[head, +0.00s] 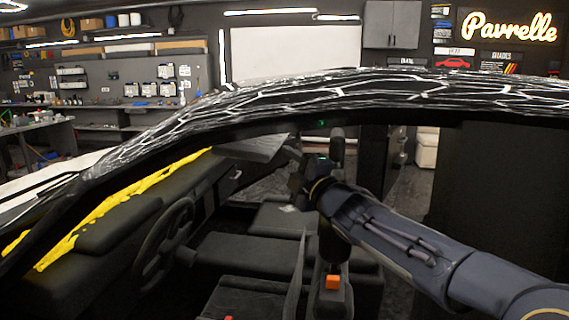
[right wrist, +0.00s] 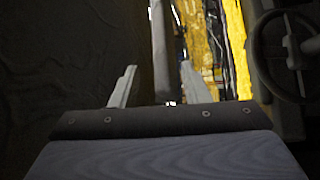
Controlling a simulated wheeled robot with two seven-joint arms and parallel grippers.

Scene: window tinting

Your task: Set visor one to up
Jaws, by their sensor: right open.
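A flat dark grey panel (head: 252,148), which looks like a visor, hangs under the car's roof edge above the dashboard in the head view. It is tilted, and I cannot tell which visor it is. My right gripper (head: 300,178) reaches in through the side window opening, close to the panel's right end. In the right wrist view my right gripper (right wrist: 160,88) is open, its two pale fingers apart. A narrow dark grey bar (right wrist: 160,45) lies in line with the gap between them. Contact cannot be made out. My left gripper is not in view.
The car's patterned roof rail (head: 300,92) arches over my right arm. Inside are a steering wheel (head: 165,240), dark seats (head: 235,255) and an orange buckle (head: 332,282). Yellow material (head: 120,205) lies along the dashboard. A workbench (head: 35,130) stands far left.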

